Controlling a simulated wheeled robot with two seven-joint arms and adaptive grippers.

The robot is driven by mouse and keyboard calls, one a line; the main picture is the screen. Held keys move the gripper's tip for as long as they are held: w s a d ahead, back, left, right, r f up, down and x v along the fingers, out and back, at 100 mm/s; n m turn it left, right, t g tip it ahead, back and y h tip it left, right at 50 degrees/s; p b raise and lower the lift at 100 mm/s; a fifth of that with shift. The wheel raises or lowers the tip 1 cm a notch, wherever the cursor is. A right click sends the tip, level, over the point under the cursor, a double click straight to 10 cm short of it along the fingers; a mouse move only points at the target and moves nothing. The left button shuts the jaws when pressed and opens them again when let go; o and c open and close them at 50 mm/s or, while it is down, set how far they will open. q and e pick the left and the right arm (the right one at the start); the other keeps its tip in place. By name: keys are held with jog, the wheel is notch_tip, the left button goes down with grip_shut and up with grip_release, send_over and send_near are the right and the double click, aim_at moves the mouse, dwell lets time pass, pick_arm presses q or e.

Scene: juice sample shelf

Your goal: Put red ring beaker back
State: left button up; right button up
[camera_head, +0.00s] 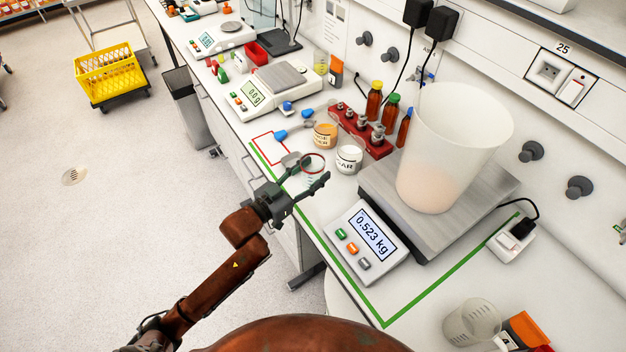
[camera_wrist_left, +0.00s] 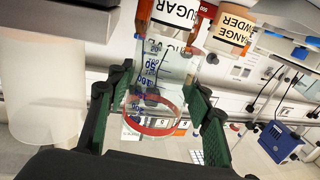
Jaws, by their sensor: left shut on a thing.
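The red ring beaker (camera_head: 313,162) is a small clear beaker with a red band. In the head view it is mostly hidden at my left gripper (camera_head: 305,173), near the bench's front edge. In the left wrist view the clear beaker (camera_wrist_left: 152,103), with blue markings and its red ring, sits between the two fingers of the left gripper (camera_wrist_left: 157,88), which is shut on it. I cannot tell whether its base touches the bench. A red outlined square (camera_head: 257,136) is marked on the bench just left of the gripper. My right gripper is not in view.
A sugar jar (camera_head: 348,160) and an orange powder jar (camera_head: 325,137) stand close behind the gripper. A red rack (camera_head: 376,148) holds small bottles. A large scale (camera_head: 376,236) reading 0.523 kg bears a big translucent container (camera_head: 452,140). Blue scoops (camera_head: 281,134) lie near the square.

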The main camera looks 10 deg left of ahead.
pick_arm(q)
jog(key=w+f, duration=0.2)
jog(key=f, duration=0.1)
jog(key=w+f+b, duration=0.1)
jog(key=shift+w+a+f, duration=0.1)
jog(key=shift+a+f, duration=0.05)
jog(key=shift+a, duration=0.15)
jog(key=f, duration=0.2)
jog(key=f+b, duration=0.1)
jog(key=shift+w+f, duration=0.2)
jog(key=shift+f, duration=0.15)
jog(key=o, duration=1.3)
